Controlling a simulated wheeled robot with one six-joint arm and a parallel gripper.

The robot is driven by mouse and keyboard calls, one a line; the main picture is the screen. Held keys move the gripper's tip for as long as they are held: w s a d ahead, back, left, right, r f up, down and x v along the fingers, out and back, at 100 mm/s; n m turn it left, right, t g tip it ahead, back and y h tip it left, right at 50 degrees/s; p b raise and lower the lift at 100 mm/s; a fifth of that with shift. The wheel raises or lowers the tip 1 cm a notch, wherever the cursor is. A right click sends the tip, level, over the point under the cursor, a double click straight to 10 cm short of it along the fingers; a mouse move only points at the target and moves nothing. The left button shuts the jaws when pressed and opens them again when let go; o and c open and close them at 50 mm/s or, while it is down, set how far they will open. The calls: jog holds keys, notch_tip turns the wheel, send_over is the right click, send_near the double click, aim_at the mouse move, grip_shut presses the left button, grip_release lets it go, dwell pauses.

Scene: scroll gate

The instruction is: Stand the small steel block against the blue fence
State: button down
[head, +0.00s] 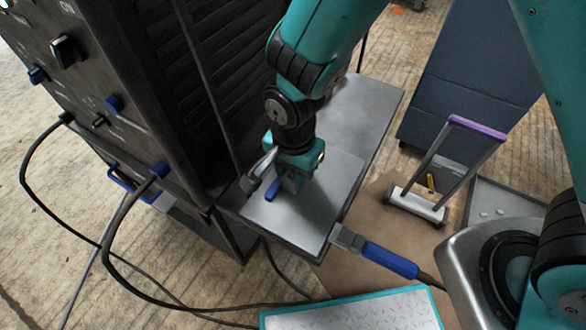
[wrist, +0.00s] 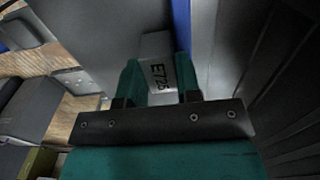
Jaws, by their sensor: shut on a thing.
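My gripper (head: 291,182) is low over the grey steel plate (head: 338,178) beside the dark cabinet. The block is hidden by the gripper in the head view. The blue fence (wrist: 181,22) shows in the wrist view as a narrow upright strip just beyond the right finger, close to the block's right side. I cannot tell whether block and fence touch. A short blue piece (head: 272,190) shows beside my gripper in the head view; whether it belongs to the fence is unclear.
The dark cabinet (head: 160,90) with cables and knobs rises close on the left. A blue-handled tool (head: 388,260) lies at the plate's front right corner. A purple-handled trolley (head: 418,205) stands right, near a blue panel (head: 470,80). The plate's right part is clear.

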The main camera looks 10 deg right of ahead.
jog(key=shift+f, duration=0.15)
jog(key=c, duration=0.8)
grip_release()
notch_tip(320, 180, up, 13)
jog(key=p, duration=0.4)
jog(key=s+d+r+n+y, duration=0.4)
jog(key=s+d+r+n, duration=0.5)
jog(key=r+n, duration=0.4)
jog(key=shift+s+d+r+n, duration=0.35)
jog(key=shift+s+n, duration=0.35)
jog(key=shift+n, duration=0.2)
